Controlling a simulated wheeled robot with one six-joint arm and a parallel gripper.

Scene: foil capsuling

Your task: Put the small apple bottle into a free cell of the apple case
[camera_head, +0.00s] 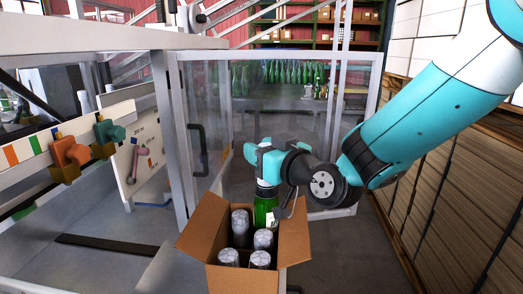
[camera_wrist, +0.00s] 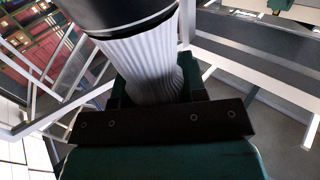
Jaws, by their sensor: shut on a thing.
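My gripper (camera_head: 267,178) is shut on the neck of a green bottle (camera_head: 263,208) with a pale label. The bottle hangs upright at the back right of an open cardboard case (camera_head: 239,280). Its lower end is hidden by the case's contents and flap, so I cannot tell how deep it sits. Several silver-topped bottles (camera_head: 240,223) stand in the case at the left and front. In the wrist view, my gripper (camera_wrist: 155,88) closes around a pale ribbed sleeve (camera_wrist: 145,62) on the bottle's neck; the dark bottle body is above it.
The case's flaps stand open. A clear-panelled frame (camera_head: 187,150) stands behind it, with green bottles (camera_head: 275,72) on a table beyond. A bench with orange and green clamps (camera_head: 68,152) is at left. Stacked boards (camera_head: 455,190) line the right.

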